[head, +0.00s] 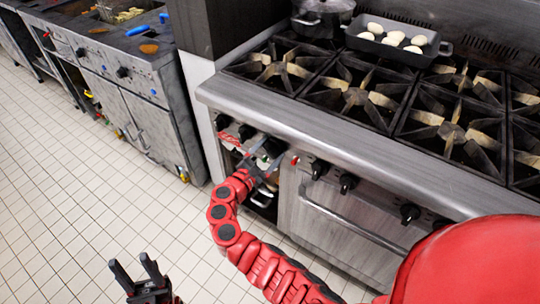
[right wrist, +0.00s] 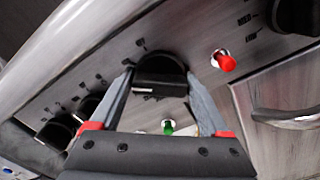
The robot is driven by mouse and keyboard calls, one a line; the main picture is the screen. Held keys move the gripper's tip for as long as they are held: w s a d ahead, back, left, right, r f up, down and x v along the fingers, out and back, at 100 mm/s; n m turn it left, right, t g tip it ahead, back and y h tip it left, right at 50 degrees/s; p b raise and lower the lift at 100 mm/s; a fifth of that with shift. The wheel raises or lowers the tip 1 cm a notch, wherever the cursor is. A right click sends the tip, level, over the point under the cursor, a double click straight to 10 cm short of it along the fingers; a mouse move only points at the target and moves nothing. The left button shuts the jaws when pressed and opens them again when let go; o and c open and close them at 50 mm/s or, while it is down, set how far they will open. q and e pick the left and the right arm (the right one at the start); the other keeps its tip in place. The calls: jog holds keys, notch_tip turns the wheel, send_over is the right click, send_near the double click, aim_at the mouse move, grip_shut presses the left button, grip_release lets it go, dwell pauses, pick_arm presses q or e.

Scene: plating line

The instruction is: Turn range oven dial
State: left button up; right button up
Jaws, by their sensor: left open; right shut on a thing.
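The range (head: 330,200) has a row of black dials along its front panel. My right gripper (head: 262,168) is at this panel, left of the red indicator. In the right wrist view its fingers are shut on a black oven dial (right wrist: 160,70), one finger on each side. In the head view the gripper partly hides this dial. My left gripper (head: 132,266) is open and empty over the tiled floor, well away from the range.
A red indicator (right wrist: 224,60) and a green one (right wrist: 168,127) sit near the held dial. Other dials (head: 348,183) line the panel, above an oven door handle (head: 350,222). A pan of eggs (head: 398,46) and a pot (head: 322,18) stand on the burners.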

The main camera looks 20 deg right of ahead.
jog(key=m+b, duration=0.2)
jog(key=b, duration=0.1)
jog(key=m+b, duration=0.2)
jog(key=m, duration=0.1)
jog(key=m+b, duration=0.3)
jog(key=shift+f+b, duration=0.3)
jog(key=shift+f, duration=0.05)
jog(key=shift+r+m+b, duration=0.25)
jog(key=shift+m+b, duration=1.15)
jog(key=shift+b, duration=0.05)
jog(key=o, duration=1.2)
